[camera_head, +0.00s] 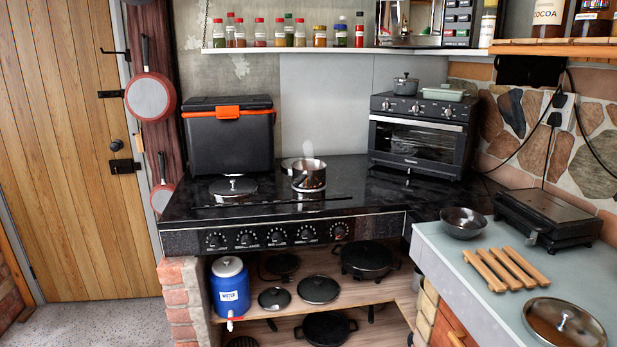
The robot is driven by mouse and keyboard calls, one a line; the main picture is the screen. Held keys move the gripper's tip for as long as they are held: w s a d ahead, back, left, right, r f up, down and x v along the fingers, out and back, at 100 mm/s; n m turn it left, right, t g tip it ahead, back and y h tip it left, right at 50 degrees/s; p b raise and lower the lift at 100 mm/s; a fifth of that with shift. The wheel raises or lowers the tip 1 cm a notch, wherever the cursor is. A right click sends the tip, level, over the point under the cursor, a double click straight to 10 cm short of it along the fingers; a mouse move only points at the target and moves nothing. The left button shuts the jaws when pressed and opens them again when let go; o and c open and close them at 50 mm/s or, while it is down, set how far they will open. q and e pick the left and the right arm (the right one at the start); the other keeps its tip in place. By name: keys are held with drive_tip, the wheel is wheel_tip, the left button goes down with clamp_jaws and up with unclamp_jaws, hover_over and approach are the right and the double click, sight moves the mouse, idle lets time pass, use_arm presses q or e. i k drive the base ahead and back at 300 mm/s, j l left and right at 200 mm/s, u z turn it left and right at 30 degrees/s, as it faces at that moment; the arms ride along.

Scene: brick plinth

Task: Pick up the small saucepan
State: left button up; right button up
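A small steel saucepan (309,183) stands upright on the black stove top (345,190), right of the middle of the cooktop. Its rim is open at the top, and a pale blurred shape shows just above it. I cannot clearly make out its handle. A small dark lidded pot (405,86) sits on top of the toaster oven, farther back and to the right. Neither of my grippers shows in the head view.
A black cooler with an orange handle (229,138) and a dark lid (233,187) stand left of the saucepan. The toaster oven (420,140) stands to its right.

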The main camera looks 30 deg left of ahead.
sight(308, 172)
drive_tip(key=u, duration=1.1)
drive_tip(key=i+j+u, duration=0.5)
drive_tip(key=i, duration=0.35)
drive_tip(key=i+j+u, duration=0.2)
drive_tip(key=i, duration=0.25)
